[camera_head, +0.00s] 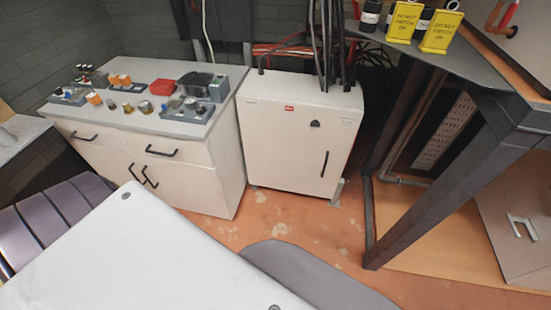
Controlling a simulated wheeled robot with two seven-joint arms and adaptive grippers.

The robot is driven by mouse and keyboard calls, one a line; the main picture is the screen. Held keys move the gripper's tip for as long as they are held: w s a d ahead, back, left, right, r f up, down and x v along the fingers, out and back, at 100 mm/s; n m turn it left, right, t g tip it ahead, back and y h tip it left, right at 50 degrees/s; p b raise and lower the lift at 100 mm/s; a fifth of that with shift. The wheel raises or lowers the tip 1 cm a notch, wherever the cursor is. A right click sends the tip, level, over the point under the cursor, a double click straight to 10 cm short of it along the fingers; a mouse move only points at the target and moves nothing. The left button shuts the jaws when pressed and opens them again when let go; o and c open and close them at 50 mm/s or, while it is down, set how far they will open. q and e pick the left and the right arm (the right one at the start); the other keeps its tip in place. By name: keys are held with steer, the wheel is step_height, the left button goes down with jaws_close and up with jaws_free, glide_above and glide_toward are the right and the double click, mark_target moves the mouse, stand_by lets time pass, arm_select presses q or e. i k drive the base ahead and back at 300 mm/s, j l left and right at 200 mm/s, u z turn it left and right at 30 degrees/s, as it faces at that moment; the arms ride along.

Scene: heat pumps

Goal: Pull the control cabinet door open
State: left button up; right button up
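The control cabinet (285,140) is a white box on the floor in the middle of the head view. Its front door (270,155) looks shut and carries a small red label, a dark round knob and a dark upright handle (324,164) near its right edge. Several dark cables enter the cabinet's top. Neither of my grippers shows in this view, so nothing is seen touching the door or handle.
A white drawer unit (190,185) with small parts on top stands against the cabinet's left. A dark-framed table (455,65) with yellow "do not switch on" signs (441,32) stands right; its leg is near the cabinet. Orange floor (300,220) lies clear in front of the cabinet.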

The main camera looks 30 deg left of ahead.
mark_target(281, 150)
steer(key=u, duration=0.85)
